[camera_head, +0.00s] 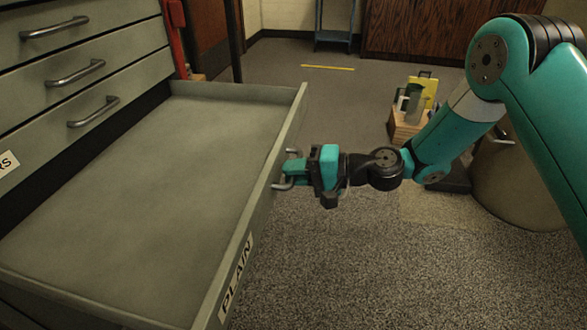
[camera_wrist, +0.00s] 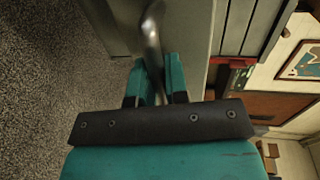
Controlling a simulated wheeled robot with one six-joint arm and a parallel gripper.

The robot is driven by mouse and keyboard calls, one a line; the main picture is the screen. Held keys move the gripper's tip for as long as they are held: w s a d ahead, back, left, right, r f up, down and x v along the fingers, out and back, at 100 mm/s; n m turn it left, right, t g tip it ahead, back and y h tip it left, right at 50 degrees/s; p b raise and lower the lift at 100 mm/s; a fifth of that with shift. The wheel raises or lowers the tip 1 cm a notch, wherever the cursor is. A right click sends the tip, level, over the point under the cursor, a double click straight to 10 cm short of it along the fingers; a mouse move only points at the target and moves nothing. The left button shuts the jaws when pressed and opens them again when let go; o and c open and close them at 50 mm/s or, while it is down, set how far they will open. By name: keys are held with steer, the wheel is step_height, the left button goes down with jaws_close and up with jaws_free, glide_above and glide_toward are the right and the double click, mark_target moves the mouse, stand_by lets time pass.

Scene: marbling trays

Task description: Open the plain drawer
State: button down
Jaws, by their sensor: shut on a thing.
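The plain drawer (camera_head: 130,190) is a wide grey metal drawer. It is pulled far out of its cabinet and its inside looks empty. A "PLAIN" label (camera_head: 237,276) is on its front panel. My gripper (camera_head: 287,176) is at the drawer's front, shut on the drawer's metal handle (camera_head: 279,186). In the wrist view the handle (camera_wrist: 151,40) runs down between the two teal fingers (camera_wrist: 158,82). The part of the handle between the fingers is partly hidden.
The grey cabinet (camera_head: 75,50) has several shut drawers with bar handles above the open one. A wooden box (camera_head: 405,127) with containers stands on the floor behind my arm. A round bin (camera_head: 515,190) is at the right. Speckled floor in front of the drawer is clear.

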steer(key=shift+w, duration=0.15)
steer(key=c, duration=1.1)
jaws_free()
steer(key=shift+c, duration=0.2)
steer(key=shift+d, duration=0.1)
steer(key=p+v, duration=0.5)
steer(key=v, duration=1.2)
steer(key=shift+d, duration=0.2)
